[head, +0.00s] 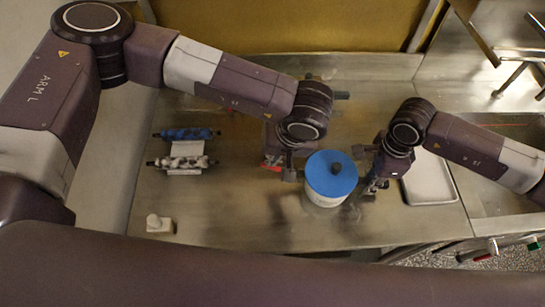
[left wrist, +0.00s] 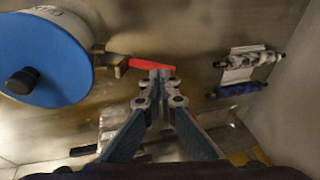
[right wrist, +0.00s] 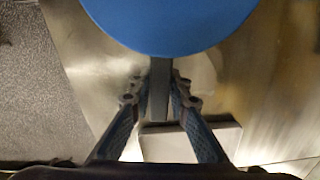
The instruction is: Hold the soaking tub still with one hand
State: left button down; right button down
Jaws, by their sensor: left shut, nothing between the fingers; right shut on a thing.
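The soaking tub (head: 328,203) is pale with a blue lid (head: 323,163) and dark knob, standing on the steel worktop. My right gripper (head: 372,182) is at the tub's right side, shut on a grey bar-like handle (right wrist: 160,90) that projects from under the lid. The tub hides the handle's inner end. A red lever (left wrist: 150,64) on a small fitting sticks out from the tub's other side; it also shows in the head view (head: 271,163). My left gripper (left wrist: 160,75) is shut and empty, its tips close to the lever's outer end. Whether they touch it is unclear.
A blue mottled roller (head: 187,133) and a white-and-black one (head: 185,162) lie on the left. A small white block (head: 158,224) sits at the front left. A pale tray (head: 430,180) lies right of my right gripper. The worktop between block and tub is clear.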

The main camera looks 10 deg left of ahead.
pick_arm(q)
jog(key=shift+r, duration=0.5)
jog(key=w+v, duration=0.1)
jog(key=v, duration=1.2)
jog(key=shift+w+a+r, duration=0.2)
jog(key=shift+a+r, duration=0.05)
jog(key=shift+r, duration=0.05)
pick_arm(e)
jog(key=c, duration=1.7)
grip_release()
jog(key=shift+c, duration=0.2)
jog(key=shift+r, duration=0.1)
